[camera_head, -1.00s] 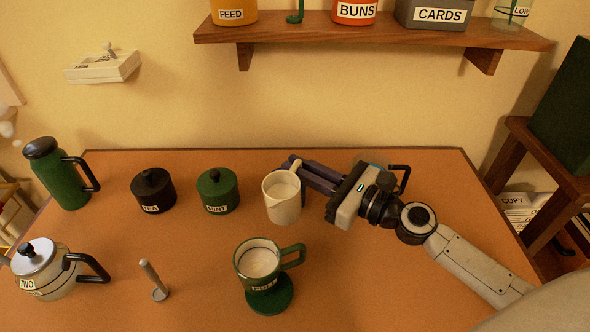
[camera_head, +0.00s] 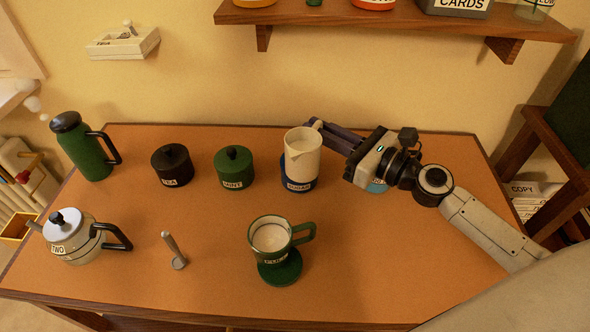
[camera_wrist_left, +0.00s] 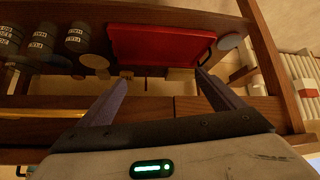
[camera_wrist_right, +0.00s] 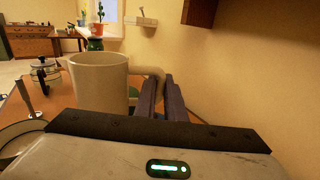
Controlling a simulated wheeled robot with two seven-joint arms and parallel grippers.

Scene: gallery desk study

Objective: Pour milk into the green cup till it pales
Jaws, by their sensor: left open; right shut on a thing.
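The green cup (camera_head: 258,255) stands upright on a round green base on the desk, its handle to the right. Its contents (camera_head: 270,238) look pale, near white. My right gripper (camera_head: 318,126) is shut on the handle of a cream jug (camera_head: 303,158), behind the cup and slightly right of it in the head view. The jug looks upright and apart from the cup; its inside looks pale. The jug also fills the left of the right wrist view (camera_wrist_right: 98,88). My left gripper (camera_wrist_left: 160,78) is open and empty, seen only in its own wrist view.
A blue labelled jar (camera_head: 300,185) shows just below the jug, partly covered by it. Green (camera_head: 234,170) and black (camera_head: 172,166) jars, a green flask (camera_head: 84,150), a teapot (camera_head: 75,238) and a small grey tool (camera_head: 173,250) stand leftward.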

